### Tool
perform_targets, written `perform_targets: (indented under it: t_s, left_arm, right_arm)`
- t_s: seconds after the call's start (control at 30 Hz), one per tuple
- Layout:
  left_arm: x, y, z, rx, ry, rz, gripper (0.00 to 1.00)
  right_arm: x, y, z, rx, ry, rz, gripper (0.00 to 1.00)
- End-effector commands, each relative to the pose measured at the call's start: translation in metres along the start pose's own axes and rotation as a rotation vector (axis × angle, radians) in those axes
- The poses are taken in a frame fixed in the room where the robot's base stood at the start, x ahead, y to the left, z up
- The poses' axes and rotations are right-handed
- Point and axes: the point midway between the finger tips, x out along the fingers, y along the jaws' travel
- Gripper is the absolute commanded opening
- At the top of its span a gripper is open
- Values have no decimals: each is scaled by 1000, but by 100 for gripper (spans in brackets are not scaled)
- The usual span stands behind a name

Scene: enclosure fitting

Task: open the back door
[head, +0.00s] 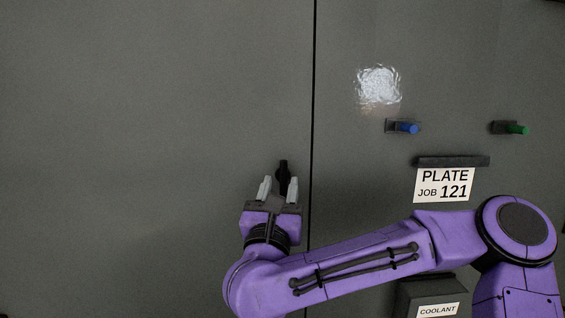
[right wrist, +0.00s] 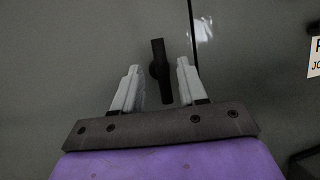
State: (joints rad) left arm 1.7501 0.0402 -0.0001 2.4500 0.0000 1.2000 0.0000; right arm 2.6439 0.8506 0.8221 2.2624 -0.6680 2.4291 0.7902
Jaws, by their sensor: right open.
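The back door (head: 150,120) is a wide dark grey panel filling the left of the head view, and it looks closed along a thin vertical seam. A black handle (head: 283,172) sits on it just left of the seam; in the right wrist view the handle (right wrist: 160,70) stands upright on a round base. My right gripper (head: 279,189) is open, its two pale fingers one on each side of the handle in the picture. In the right wrist view the gripper (right wrist: 158,82) shows a gap to both fingers; I cannot tell the depth. My left gripper is not in view.
Right of the seam, a fixed panel carries a blue peg (head: 407,128), a green peg (head: 516,129), and a sign (head: 444,185) reading PLATE JOB 121 under a dark ledge (head: 452,161). A COOLANT box (head: 432,290) sits low, partly behind my right arm.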

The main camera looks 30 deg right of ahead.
Motion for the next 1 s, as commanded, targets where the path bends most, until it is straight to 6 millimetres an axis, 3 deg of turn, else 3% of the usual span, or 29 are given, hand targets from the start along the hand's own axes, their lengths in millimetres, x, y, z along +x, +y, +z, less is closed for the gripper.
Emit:
perform_targets:
  t_s: [0.03, 0.2, 0.57, 0.7, 1.0]
  left_arm:
    - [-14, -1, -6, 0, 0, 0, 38]
    - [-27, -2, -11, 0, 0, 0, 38]
    - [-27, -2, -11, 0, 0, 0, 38]
    - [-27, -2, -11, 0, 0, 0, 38]
    - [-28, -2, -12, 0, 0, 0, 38]
  right_arm:
    - [14, 0, 6, -2, 5, -2, 42]
    - [40, 0, 3, -3, 3, -1, 42]
    - [47, 1, -1, -4, 0, 3, 42]
    - [47, 1, -1, -5, 0, 3, 0]
    - [48, 8, -1, -16, -2, 15, 0]
